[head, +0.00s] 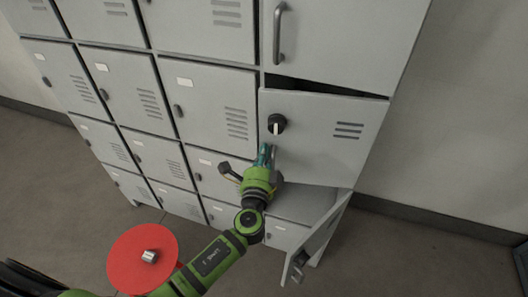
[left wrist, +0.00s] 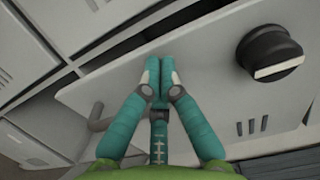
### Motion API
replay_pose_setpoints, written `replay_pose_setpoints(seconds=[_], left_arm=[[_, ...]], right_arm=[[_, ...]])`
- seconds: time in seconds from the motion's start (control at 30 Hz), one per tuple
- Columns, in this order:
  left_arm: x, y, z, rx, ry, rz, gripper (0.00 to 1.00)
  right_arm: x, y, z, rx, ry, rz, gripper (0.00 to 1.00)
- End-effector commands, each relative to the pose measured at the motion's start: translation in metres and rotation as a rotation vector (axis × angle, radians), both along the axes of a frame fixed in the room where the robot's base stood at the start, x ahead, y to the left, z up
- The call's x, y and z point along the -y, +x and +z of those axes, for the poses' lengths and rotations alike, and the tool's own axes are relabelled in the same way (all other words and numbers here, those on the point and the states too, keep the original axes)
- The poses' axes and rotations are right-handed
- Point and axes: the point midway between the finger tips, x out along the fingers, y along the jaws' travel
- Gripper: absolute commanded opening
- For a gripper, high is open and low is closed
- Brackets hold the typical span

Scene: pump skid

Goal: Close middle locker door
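The middle locker door (head: 325,135) is in the right column of the grey locker bank. It has a black knob (head: 277,123) and vent slots, and stands a little ajar, with a dark gap along its top. My left gripper (head: 265,152) is at the door's left part, just below the knob. In the left wrist view its teal fingers (left wrist: 160,68) are together, with nothing seen between them. The fingertips lie over the door panel (left wrist: 215,70), left of the knob (left wrist: 270,54); I cannot tell whether they touch it. My right gripper is not in view.
The upper right door (head: 340,45) has a long bar handle. The lower right door (head: 322,238) stands wide open, swung outward. Several small locker doors to the left are closed. A red disc (head: 128,265) with a metal piece is at the lower left. Floor is clear at right.

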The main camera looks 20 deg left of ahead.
Motion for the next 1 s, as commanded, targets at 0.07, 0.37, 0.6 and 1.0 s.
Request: replay_pose_setpoints(seconds=[0.07, 0.37, 0.6, 1.0], left_arm=[[0.0, 0.001, 0.0, 0.0, 0.0, -0.003, 0.0], [-0.01, 0.048, -0.002, 0.001, 0.005, -0.165, 0.0], [-0.011, 0.059, 0.001, 0.002, 0.0, -0.211, 0.0], [-0.014, 0.061, 0.003, 0.006, 0.001, -0.21, 0.0]], right_arm=[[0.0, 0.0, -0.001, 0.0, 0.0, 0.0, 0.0], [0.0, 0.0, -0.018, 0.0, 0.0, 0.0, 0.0], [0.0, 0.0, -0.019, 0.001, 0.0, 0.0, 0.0], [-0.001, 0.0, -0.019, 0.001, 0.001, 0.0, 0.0]])
